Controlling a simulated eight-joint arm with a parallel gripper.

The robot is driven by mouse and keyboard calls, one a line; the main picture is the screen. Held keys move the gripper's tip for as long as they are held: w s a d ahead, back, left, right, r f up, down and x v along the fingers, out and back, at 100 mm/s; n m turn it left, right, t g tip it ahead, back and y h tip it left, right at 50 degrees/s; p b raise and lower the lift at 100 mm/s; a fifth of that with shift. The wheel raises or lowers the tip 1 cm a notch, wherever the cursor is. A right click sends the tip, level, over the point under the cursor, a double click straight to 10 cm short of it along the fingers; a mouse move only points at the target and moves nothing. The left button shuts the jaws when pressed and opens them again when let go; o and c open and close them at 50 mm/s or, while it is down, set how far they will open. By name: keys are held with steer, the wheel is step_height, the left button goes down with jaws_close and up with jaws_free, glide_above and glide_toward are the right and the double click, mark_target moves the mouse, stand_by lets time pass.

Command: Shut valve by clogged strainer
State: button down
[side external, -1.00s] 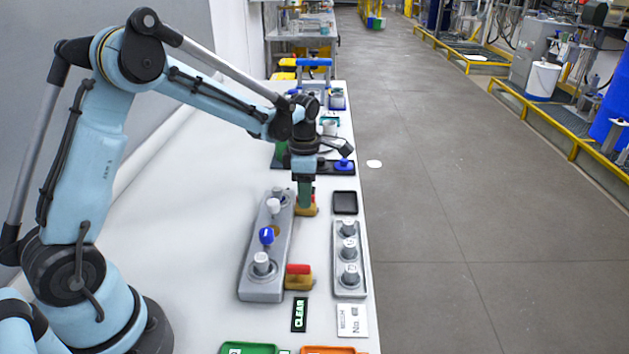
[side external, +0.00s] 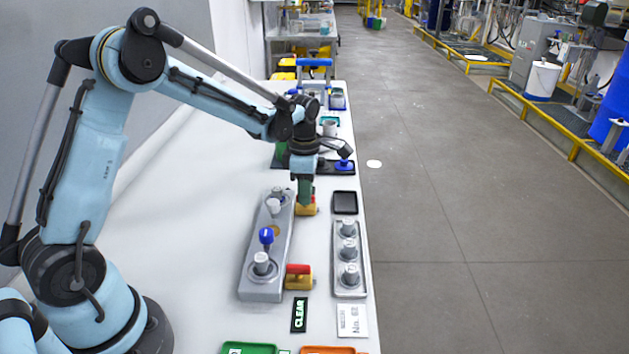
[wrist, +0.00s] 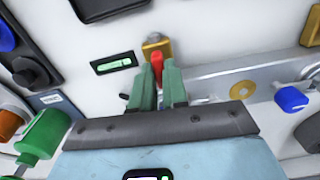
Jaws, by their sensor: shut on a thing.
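Two yellow valve bodies stand along the right side of a long grey panel. The near valve (side external: 299,280) has a red handle lying across its top. The far valve (side external: 311,208) is mostly hidden under my gripper (side external: 305,198). In the wrist view my gripper (wrist: 158,88) has its green fingers on both sides of a red handle (wrist: 157,64), shut on it. The yellow body (wrist: 157,46) shows just beyond. A green-lit label (wrist: 113,63) lies beside it, its text unreadable. A CLEAR label (side external: 299,315) lies in front of the near valve. The handle's exact angle is hard to tell.
The grey panel (side external: 258,285) carries a blue knob (side external: 266,236) and pale cylinders. A tray (side external: 349,288) with 3 capped cylinders and a black square tray (side external: 345,202) stand right of the valves. Green (side external: 248,348) and orange trays lie at the front.

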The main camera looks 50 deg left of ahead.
steer(key=m, duration=0.8)
steer(key=shift+m, duration=0.3)
steer(key=m, duration=0.4)
steer(key=shift+m, duration=2.3)
steer(key=c, duration=1.1)
jaws_free()
steer(key=shift+c, duration=0.2)
